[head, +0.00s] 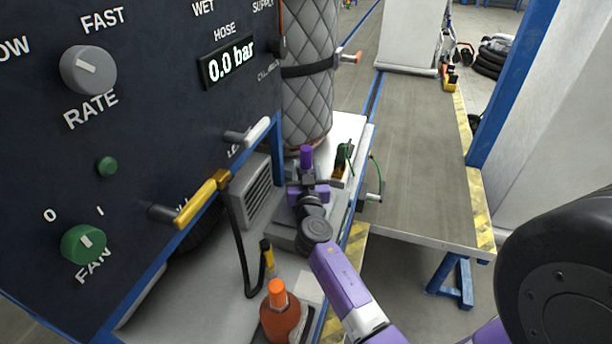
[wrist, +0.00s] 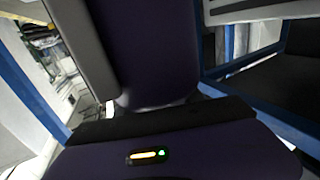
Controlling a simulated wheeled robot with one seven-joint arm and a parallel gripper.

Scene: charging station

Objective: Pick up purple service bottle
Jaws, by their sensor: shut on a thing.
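The purple service bottle (head: 306,156) shows as a small upright purple piece just above my gripper. My gripper (head: 307,181), at the end of my purple and grey arm, is shut on it beside the dark control panel. The jaws hide most of the bottle in the head view. In the wrist view a large dark purple surface (wrist: 155,50) fills the middle, very close to the camera; I cannot tell how much of it is bottle. Whether the bottle's base touches anything is hidden.
The control panel (head: 150,120) with knobs and a yellow handle (head: 198,202) stands close on the left. A quilted cylinder (head: 307,105) stands behind. An orange-capped brown bottle (head: 280,318) stands in front. A green-cabled connector (head: 343,160) is at right.

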